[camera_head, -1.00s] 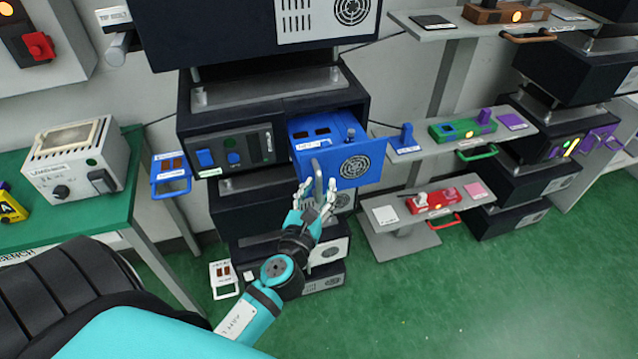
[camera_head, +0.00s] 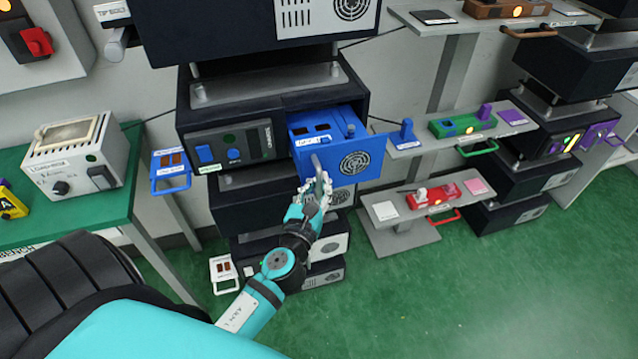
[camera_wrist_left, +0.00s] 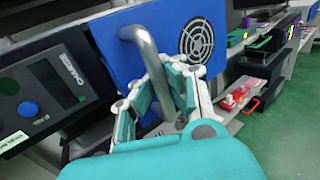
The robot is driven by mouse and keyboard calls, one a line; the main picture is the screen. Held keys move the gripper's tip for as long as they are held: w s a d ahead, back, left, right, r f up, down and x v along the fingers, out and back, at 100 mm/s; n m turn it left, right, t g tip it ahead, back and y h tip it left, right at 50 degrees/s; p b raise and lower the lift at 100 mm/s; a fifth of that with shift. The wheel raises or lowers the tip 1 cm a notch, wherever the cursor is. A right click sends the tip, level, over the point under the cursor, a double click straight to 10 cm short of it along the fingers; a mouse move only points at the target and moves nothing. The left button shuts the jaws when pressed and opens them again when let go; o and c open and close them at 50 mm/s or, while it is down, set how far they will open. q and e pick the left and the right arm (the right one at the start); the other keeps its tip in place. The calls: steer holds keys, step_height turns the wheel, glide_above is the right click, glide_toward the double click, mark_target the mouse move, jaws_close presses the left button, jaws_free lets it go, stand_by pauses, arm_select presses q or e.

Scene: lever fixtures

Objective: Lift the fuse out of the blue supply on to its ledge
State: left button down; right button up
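The blue supply (camera_head: 353,162) is a drawer pulled out of the dark cabinet, with a round vent on its front. Inside it are dark windows, a white label and a small upright blue piece (camera_head: 350,131) at the right; I cannot tell whether this is the fuse. Another blue block (camera_head: 406,130) stands on a labelled grey ledge (camera_head: 404,150) to the right. My left gripper (camera_head: 317,184) is at the drawer's grey bar handle (camera_head: 316,164). In the left wrist view the handle (camera_wrist_left: 148,58) runs down between its closed fingers (camera_wrist_left: 166,92). My right gripper is not in view.
A green unit (camera_head: 463,124) and a red unit (camera_head: 431,198) sit on shelves to the right. A green bench (camera_head: 100,215) with a grey box stands at left. Green floor is clear at lower right.

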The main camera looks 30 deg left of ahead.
arm_select(q)
steer(key=shift+s+d+f, duration=0.2)
steer(key=shift+s+d, duration=0.6)
steer(key=shift+d, duration=0.15)
steer(key=c, duration=1.5)
jaws_free()
steer(key=shift+s+d+r, duration=0.15)
steer(key=shift+s+r, duration=0.05)
steer(key=shift+s, duration=0.15)
steer(key=shift+o, duration=0.8)
steer(key=shift+w, duration=0.15)
steer(key=v, duration=1.2)
